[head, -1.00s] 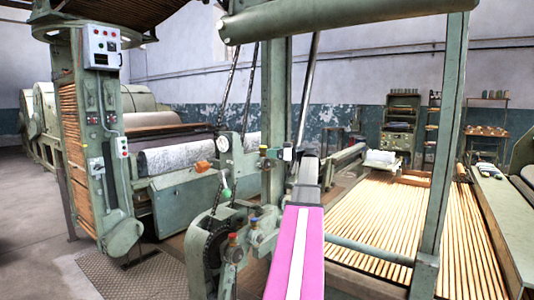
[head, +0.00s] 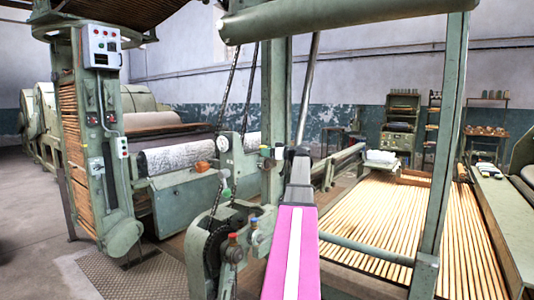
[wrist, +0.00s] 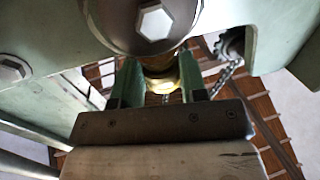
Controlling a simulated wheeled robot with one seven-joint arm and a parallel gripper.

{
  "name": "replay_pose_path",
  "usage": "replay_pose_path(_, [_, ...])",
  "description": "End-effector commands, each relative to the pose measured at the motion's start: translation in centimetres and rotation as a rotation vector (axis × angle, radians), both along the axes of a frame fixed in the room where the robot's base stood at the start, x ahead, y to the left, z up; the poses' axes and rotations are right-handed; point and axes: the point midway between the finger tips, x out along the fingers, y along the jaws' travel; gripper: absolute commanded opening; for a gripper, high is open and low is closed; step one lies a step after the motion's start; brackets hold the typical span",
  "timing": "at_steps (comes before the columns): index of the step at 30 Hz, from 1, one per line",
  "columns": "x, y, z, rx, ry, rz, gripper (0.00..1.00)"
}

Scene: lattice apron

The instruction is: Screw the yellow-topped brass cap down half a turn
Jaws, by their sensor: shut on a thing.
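In the wrist view, the brass cap (wrist: 163,72) with yellow edges sits under a large round metal boss with a hexagonal centre. My gripper (wrist: 160,82) has one finger on each side of the cap and is shut on it. The fingers and the boss hide part of the cap, and its turn angle cannot be read. In the head view, my gripper (head: 279,152) is small, at the far end of my pink arm, beside the green machine post. I cannot make out the cap clearly there.
The green post (head: 273,120) stands close to my gripper. A red-topped fitting (head: 232,240) and a chain wheel (head: 212,245) are at lower left. An orange knob (head: 202,167) sits further left. The slatted lattice (head: 385,220) spreads at right. A hanging chain shows in the wrist view (wrist: 225,75).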

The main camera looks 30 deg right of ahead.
Motion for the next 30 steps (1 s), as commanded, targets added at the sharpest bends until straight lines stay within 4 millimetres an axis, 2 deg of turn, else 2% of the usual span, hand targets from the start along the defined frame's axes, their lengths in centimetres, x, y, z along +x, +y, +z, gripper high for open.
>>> replay_pose_path(16, [-0.39,0.88,-0.07,-0.002,0.001,-0.36,0.16])
replay_pose_path(29, [-0.29,0.71,-0.02,-0.001,0.0,-0.4,0.16])
replay_pose_path(30, [-0.28,0.72,-0.02,-0.001,0.0,-0.4,0.46])
